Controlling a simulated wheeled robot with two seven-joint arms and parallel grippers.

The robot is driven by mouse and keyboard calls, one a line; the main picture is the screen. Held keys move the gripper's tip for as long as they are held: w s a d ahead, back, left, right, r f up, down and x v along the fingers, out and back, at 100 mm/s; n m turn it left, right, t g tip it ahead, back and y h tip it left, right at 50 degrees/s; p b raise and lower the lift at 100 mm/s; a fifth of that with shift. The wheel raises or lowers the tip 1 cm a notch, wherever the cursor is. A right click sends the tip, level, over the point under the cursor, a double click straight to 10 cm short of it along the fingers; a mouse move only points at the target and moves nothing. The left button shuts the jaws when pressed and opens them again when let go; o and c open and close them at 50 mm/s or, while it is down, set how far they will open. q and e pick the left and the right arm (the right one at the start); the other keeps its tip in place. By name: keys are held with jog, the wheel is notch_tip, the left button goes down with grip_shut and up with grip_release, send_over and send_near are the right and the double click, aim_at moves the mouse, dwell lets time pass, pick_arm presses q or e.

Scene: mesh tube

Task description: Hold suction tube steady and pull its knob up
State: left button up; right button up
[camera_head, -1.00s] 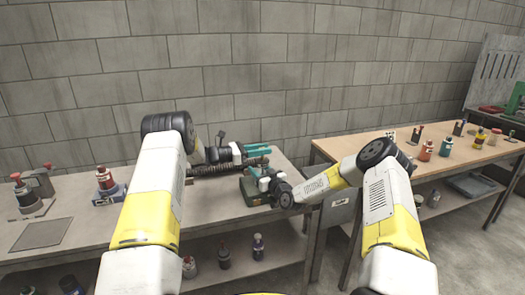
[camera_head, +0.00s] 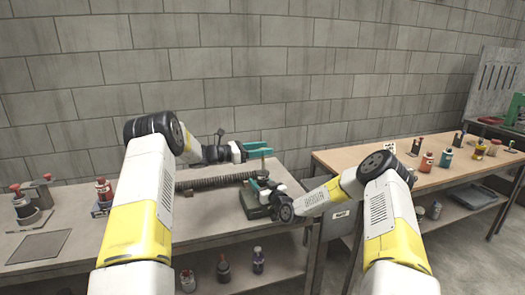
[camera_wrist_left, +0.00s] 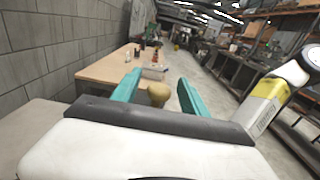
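The tan rounded knob (camera_wrist_left: 158,93) shows in the left wrist view between the teal fingers of my left gripper (camera_wrist_left: 159,92), with gaps on both sides. In the head view my left gripper (camera_head: 258,148) is above the table, its fingers apart. A thin upright piece (camera_head: 263,165) stands just below it. A dark ribbed hose (camera_head: 215,182) runs left from there, beside a dark green block (camera_head: 252,207). My right gripper (camera_head: 264,185) is low near the block and the upright piece; its fingertips are too small and overlapped to tell whether they hold anything.
The grey table (camera_head: 205,215) has bottles (camera_head: 104,190) and a stand (camera_head: 40,190) at the left. A wooden table (camera_head: 340,160) with several bottles stands right. A block wall (camera_head: 260,60) closes the back. Bottles (camera_head: 223,268) sit on the lower shelf.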

jog(key=shift+f, duration=0.1)
pick_arm(q)
jog(key=v, duration=1.2)
pick_arm(e)
jog(key=shift+a, duration=0.1)
jog(key=o, duration=1.6)
